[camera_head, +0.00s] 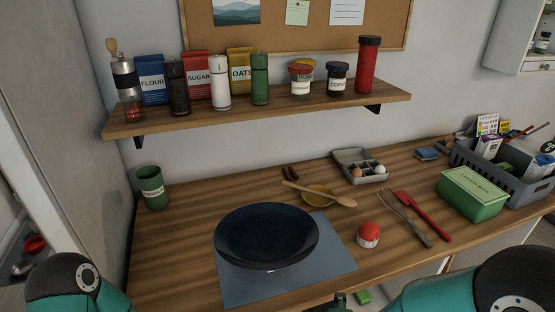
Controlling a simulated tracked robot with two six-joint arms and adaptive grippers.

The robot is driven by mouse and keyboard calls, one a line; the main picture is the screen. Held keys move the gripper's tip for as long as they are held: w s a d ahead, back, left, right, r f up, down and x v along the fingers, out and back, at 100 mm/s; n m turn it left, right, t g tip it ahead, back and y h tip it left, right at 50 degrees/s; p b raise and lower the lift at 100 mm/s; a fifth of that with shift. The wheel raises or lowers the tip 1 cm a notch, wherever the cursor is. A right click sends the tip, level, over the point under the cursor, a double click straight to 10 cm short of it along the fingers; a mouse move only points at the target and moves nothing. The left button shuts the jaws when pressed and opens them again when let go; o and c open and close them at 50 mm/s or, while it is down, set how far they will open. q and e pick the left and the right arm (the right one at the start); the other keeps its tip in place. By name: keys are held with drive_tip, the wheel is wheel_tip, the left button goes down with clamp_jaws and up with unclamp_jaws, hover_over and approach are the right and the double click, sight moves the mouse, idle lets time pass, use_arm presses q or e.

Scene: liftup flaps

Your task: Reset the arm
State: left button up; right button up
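My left arm (78,285) shows only as a teal and dark rounded link at the bottom left corner, and its gripper is outside the view. My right arm (450,292) shows as a larger teal link with a dark round joint at the bottom right. A small dark piece (340,300) shows at the bottom edge just left of this link. It may be part of my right gripper, but its fingers cannot be made out. Neither arm is seen touching anything on the counter.
A wooden counter (180,255) holds a dark bowl (266,235) on a blue-grey mat (290,288), a green cup (152,187), a red-topped jar (368,234), a whisk, a green box (471,193) and a grey crate (515,185). A shelf (270,115) with jars hangs above.

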drive_tip(key=s+d+f+m+g, duration=0.1)
drive_tip(key=d+f+m+g, duration=0.15)
drive_tip(key=f, duration=0.35)
drive_tip(key=s+d+f+m+g, duration=0.1)
drive_tip(key=s+d+f, duration=0.15)
drive_tip(key=f, duration=0.35)
drive_tip(key=s+a+f+m+g+y, duration=0.6)
drive_tip(key=s+f+m, duration=0.4)
drive_tip(key=m, duration=0.5)
drive_tip(key=shift+s+a+y, duration=0.2)
drive_tip(key=shift+s+y, duration=0.3)
drive_tip(key=shift+s, duration=0.3)
